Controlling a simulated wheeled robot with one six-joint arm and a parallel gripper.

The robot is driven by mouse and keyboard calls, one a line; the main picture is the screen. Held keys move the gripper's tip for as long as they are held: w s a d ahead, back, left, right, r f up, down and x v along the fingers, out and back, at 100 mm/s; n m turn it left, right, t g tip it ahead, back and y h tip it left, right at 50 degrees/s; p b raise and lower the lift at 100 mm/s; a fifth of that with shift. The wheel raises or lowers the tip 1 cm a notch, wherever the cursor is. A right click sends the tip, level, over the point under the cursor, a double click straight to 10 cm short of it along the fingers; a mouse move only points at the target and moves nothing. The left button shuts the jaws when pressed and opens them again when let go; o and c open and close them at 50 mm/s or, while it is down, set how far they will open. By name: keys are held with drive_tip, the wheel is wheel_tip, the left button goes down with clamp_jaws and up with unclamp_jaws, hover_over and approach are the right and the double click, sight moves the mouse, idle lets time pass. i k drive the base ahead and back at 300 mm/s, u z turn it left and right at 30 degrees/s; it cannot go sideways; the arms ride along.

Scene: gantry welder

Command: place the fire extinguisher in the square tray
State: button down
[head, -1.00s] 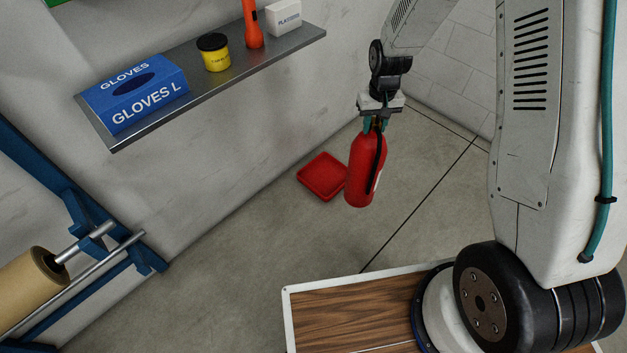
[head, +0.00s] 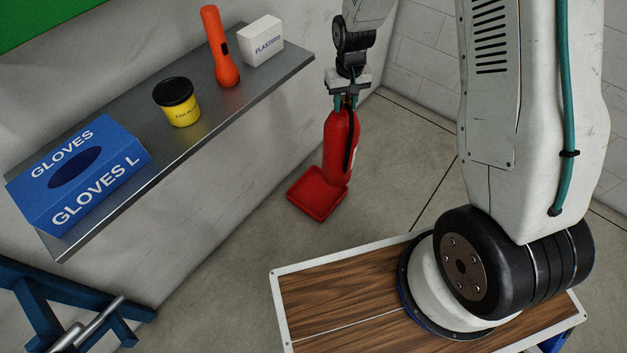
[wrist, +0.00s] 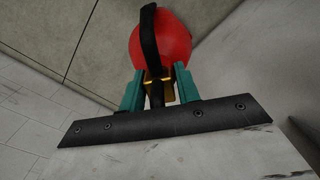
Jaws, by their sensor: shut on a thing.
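The red fire extinguisher (head: 340,148) hangs upright from my gripper (head: 346,103) in the head view. My gripper is shut on its top, with the teal fingers on either side of the neck. In the wrist view the fingers (wrist: 158,90) close around the brass valve, and the red body of the fire extinguisher (wrist: 170,48) shows beyond with its black hose. The square red tray (head: 312,198) lies on the floor by the wall. The extinguisher's lower end overlaps the tray's upper right part in the head view; I cannot tell the height between them. The tray does not show in the wrist view.
A metal wall shelf (head: 215,105) at left holds a blue glove box (head: 80,172), a yellow tub (head: 180,108), an orange flashlight (head: 220,50) and a white plasters box (head: 262,42). A blue rack (head: 50,300) stands at lower left. Floor right of the tray is clear.

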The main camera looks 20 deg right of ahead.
sight(317, 193)
drive_tip(key=i, duration=0.9)
